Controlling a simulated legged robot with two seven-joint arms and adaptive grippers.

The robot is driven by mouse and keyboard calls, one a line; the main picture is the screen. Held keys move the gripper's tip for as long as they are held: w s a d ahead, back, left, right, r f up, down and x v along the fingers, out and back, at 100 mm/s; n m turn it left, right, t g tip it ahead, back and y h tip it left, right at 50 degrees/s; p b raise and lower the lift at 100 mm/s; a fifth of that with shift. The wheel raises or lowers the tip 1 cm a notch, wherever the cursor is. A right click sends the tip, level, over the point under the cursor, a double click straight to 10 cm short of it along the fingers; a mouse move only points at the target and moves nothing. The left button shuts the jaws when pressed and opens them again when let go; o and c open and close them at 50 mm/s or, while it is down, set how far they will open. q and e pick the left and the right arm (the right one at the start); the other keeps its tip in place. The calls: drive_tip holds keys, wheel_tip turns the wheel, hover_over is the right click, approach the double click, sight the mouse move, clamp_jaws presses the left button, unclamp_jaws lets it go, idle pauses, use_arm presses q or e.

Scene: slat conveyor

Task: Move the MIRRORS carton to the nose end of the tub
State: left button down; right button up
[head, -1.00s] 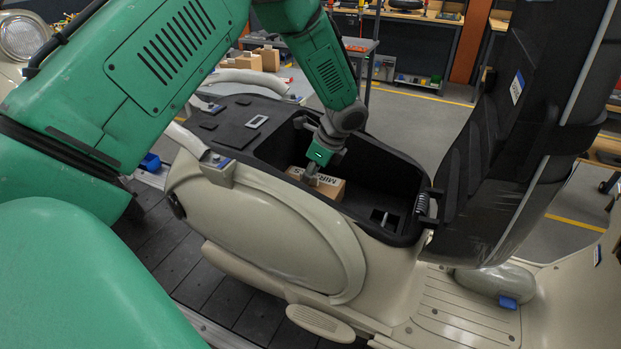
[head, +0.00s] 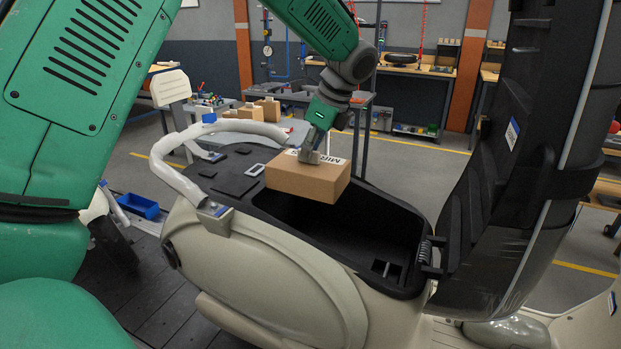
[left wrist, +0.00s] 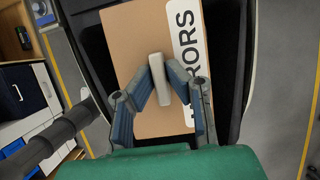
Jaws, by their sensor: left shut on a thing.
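The MIRRORS carton (head: 305,183), a brown box with a white label, hangs above the black tub (head: 400,222) of the cream scooter, over the tub's left part. My left gripper (head: 310,155) is shut on it from above. In the left wrist view the fingers (left wrist: 160,80) close at a pale grey upright piece on top of the MIRRORS carton (left wrist: 140,40), beside the label. The carton's underside is apart from the tub. The visible tub floor has a small slotted fitting (head: 386,268) at the right end, near the spring hinge (head: 430,255). My right gripper is not in view.
The raised black seat (head: 490,180) stands at the tub's right end. A cream grab rail (head: 180,165) curves at the left of the tub. Behind are a grey table with cartons (head: 268,108) and a workbench (head: 420,68). A blue bin (head: 138,205) lies at the left.

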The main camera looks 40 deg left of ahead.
use_arm(q)
drive_tip(key=r, duration=0.7)
drive_tip(key=shift+d+r, duration=0.15)
drive_tip(key=shift+d, duration=0.05)
drive_tip(key=shift+w+d+r, duration=0.1)
drive_tip(key=shift+r, duration=0.15)
drive_tip(key=shift+w+d+r+m, duration=0.1)
drive_tip(key=shift+d+m, duration=0.1)
drive_tip(key=shift+m, duration=0.2)
drive_tip(key=w+d+f+m+t+h+p, duration=0.1)
drive_tip(key=w+d+f+m+t+p, duration=0.15)
drive_tip(key=d+m, duration=0.65)
drive_tip(key=w+d+f+m+t+h+p, duration=0.1)
drive_tip(key=w+d+m+t+h+p, duration=0.15)
drive_tip(key=d+m, duration=0.6)
drive_tip(key=shift+t+y, duration=0.25)
drive_tip(key=shift+t, duration=0.05)
drive_tip(key=shift+w+d+f+b, duration=0.1)
drive_tip(key=shift+f+b, duration=1.4)
drive_tip(key=shift+f, duration=2.25)
drive_tip(key=shift+w+d+f+b, duration=0.1)
drive_tip(key=shift+f+b, duration=1.4)
drive_tip(key=shift+f, duration=2.3)
drive_tip(key=shift+w+d+f+b, duration=0.1)
drive_tip(key=shift+f+b, duration=1.4)
drive_tip(key=shift+f, duration=2.25)
